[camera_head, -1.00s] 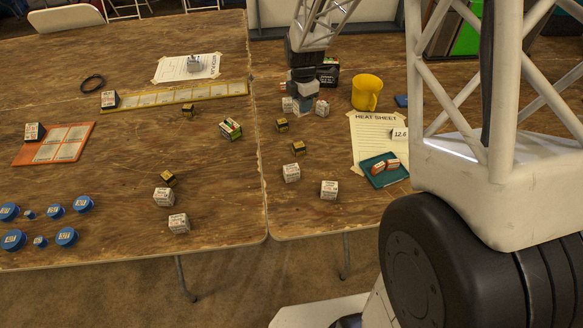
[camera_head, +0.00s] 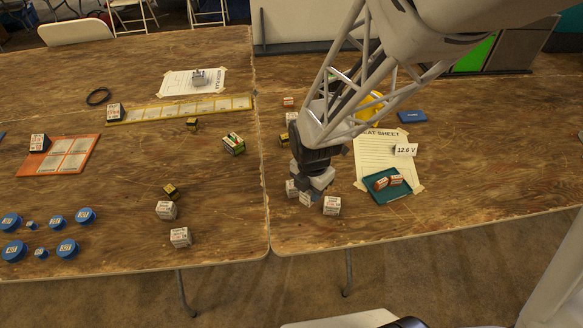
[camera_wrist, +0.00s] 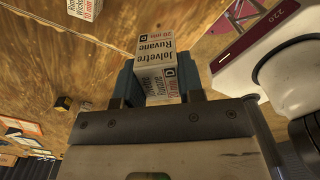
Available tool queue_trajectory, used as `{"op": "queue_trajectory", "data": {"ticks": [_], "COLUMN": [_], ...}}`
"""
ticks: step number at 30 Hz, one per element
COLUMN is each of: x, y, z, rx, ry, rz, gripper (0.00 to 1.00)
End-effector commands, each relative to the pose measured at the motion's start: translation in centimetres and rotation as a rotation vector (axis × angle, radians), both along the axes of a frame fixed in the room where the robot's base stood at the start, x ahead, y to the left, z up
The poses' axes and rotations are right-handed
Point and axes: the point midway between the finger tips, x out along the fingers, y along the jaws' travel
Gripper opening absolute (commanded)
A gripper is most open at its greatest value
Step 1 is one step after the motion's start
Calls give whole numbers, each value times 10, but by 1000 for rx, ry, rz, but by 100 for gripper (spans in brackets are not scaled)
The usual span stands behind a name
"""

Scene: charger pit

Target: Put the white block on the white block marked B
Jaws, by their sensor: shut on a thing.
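My gripper (camera_head: 308,188) is low over the front of the right table, pointing down. In the wrist view my gripper (camera_wrist: 160,80) is shut on a white block (camera_wrist: 155,52) with printed text and a "D" mark. The held block also shows under the gripper in the head view (camera_head: 306,199). Another white block (camera_head: 332,206) stands to the right, apart. No "B" mark is readable.
A teal tray (camera_head: 376,196) with small red-white pieces and the heat sheet (camera_head: 372,150) lie to the right. Two white blocks (camera_head: 166,210) (camera_head: 180,237) stand on the left table. A yellow mug (camera_head: 372,100) is partly behind my arm. The table's front edge is near.

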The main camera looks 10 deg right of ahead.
Motion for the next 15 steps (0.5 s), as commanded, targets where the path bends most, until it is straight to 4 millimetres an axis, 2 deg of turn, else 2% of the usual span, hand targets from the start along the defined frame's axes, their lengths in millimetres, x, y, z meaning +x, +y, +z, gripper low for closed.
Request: {"op": "queue_trajectory", "data": {"ticks": [3,6,9,15], "x": [-26,-40,-50,-55], "y": [0,0,0,0], "z": [-4,-6,-8,-9], "rx": [0,0,0,0], "ry": [0,0,0,0], "rz": [31,50,63,70], "gripper": [9,9,9,9]}}
